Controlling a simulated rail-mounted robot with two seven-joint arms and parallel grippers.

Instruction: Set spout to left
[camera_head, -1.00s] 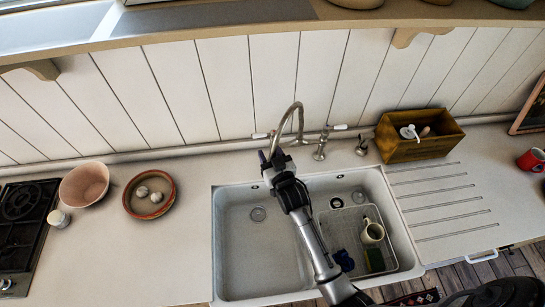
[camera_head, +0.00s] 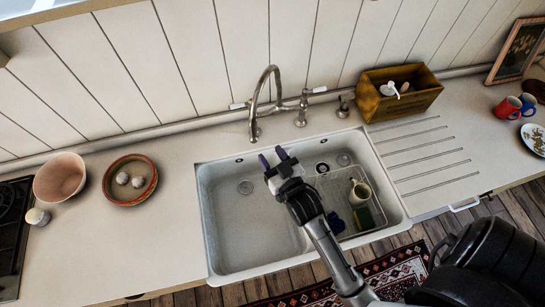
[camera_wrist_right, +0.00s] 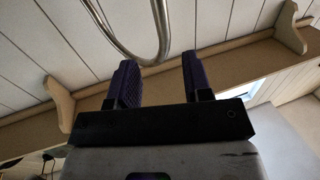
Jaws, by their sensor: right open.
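The silver tap stands behind the white sink (camera_head: 250,240), with a tall curved spout (camera_head: 270,70) arching up between two white-ended handles. In the head view the spout's thin tube bows to the left of the bridge's middle. My right gripper (camera_head: 272,157) is open and empty over the back of the basin, below and in front of the spout. In the right wrist view the spout's curved tube (camera_wrist_right: 158,20) shows beyond the open purple fingertips (camera_wrist_right: 160,67), roughly between them, with no clear contact. My left gripper is not in view.
A wooden box (camera_head: 400,92) stands right of the tap. A pink bowl (camera_head: 60,177) and a brown dish (camera_head: 130,181) stand on the left counter. Red and blue mugs (camera_head: 508,107) stand far right.

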